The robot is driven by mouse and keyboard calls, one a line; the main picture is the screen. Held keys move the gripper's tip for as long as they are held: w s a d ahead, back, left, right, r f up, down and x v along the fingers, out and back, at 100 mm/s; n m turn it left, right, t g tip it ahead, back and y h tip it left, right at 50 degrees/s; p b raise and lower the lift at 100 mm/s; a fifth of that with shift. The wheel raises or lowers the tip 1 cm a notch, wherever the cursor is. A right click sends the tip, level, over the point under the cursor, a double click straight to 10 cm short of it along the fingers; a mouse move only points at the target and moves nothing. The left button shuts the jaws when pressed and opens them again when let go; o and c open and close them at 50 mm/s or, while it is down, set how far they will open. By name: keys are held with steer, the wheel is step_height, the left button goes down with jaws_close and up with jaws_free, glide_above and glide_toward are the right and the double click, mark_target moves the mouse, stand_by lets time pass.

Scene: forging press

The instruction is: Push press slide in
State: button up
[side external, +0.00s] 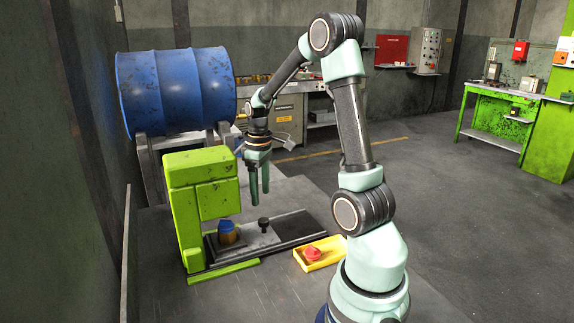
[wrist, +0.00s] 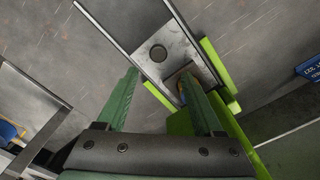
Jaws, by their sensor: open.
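The green press (side external: 203,190) stands on the table. Its grey slide plate (side external: 252,240) lies on a dark rail that runs out to the right, with a black knob (side external: 263,225) upright on it. A blue and brownish piece (side external: 226,233) stands at the slide's press end, under or close in front of the press head. My gripper (side external: 259,192) is open and empty, pointing down above the slide near the knob, apart from it. In the wrist view the slide plate (wrist: 176,66) and round knob (wrist: 158,53) show beyond my fingertips (wrist: 160,80); the press is partly hidden by a finger.
A yellow box with a red button (side external: 313,254) sits right of the rail, near my arm's base. A blue drum (side external: 175,90) on a stand is behind the press. A thin upright panel edges the table on the left. The front table surface is clear.

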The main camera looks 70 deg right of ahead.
steer(key=shift+r, duration=1.9)
step_height(320, 180, up, 7)
steer(key=w+a+t+h, duration=0.1)
steer(key=w+a+t, duration=0.1)
steer(key=s+a+t, duration=0.1)
steer(key=s+a, duration=0.1)
steer(key=a, duration=0.8)
steer(key=s+a+t+y, duration=0.1)
steer(key=s+a+t, duration=0.1)
steer(key=a, duration=0.9)
steer(key=shift+a+r+t, duration=0.2)
steer(key=shift+r+t, duration=0.1)
steer(key=shift+r, duration=0.05)
